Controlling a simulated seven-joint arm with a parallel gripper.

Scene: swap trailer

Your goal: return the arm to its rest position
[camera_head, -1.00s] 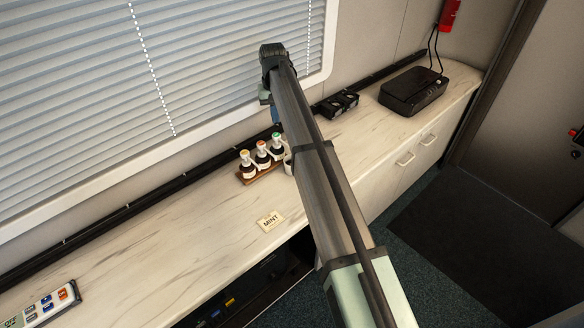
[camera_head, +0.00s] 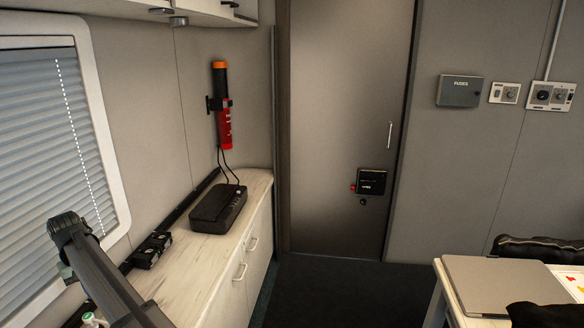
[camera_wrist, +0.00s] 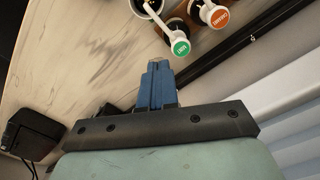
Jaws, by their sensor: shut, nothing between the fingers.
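My arm (camera_head: 100,275) reaches up from the lower left of the head view, over the counter. My gripper shows in the wrist view as a short pair of blue fingers (camera_wrist: 157,84). They are shut together with nothing between them, and point toward the counter top (camera_wrist: 75,50). In the head view my gripper is hidden behind the arm.
A black box (camera_head: 218,208) and a small dark twin unit (camera_head: 151,250) sit on the counter (camera_head: 228,240). A red cylinder (camera_head: 225,120) hangs on the wall, with window blinds (camera_head: 45,150) at left. A table with a laptop (camera_head: 500,285) stands at right. Open floor lies between.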

